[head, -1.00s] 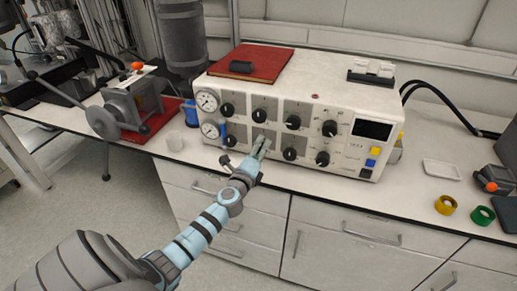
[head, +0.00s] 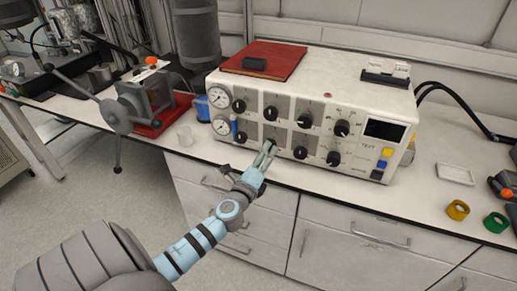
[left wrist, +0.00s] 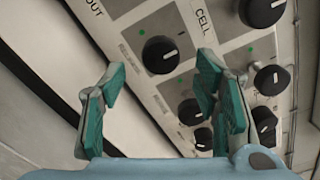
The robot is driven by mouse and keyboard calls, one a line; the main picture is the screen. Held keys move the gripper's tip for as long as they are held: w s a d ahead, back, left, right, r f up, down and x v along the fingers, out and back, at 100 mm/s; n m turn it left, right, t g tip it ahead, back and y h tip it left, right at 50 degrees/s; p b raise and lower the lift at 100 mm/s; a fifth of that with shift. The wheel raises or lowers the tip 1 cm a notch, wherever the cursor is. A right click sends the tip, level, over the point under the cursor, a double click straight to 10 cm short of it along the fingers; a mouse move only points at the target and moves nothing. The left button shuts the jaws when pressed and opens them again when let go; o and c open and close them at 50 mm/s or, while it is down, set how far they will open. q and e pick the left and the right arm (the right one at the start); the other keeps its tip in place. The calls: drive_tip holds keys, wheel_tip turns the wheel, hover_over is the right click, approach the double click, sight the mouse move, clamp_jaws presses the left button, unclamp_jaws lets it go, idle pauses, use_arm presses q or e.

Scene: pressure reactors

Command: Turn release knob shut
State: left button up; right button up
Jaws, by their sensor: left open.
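The white control box (head: 330,95) has two rows of black knobs on its front. My left gripper (head: 268,150) is just in front of the lower row, at the second knob from the left (head: 270,143), partly covering it. In the left wrist view, my open gripper (left wrist: 160,72) has its green-padded fingers on either side of a black knob (left wrist: 160,54) with a white pointer line. The knob lies beyond the fingertips, and no contact shows. The small label beside it is too blurred to read surely. My right gripper is not in view.
Neighbouring knobs, such as the lower third (head: 300,152), sit close by. Two gauges (head: 219,97) are at the box's left. Yellow (head: 457,210) and green (head: 495,222) rings lie at the right.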

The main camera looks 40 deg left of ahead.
use_arm(q)
drive_tip(key=v, duration=0.6)
drive_tip(key=shift+s+d, duration=0.2)
drive_tip(key=shift+s, duration=0.15)
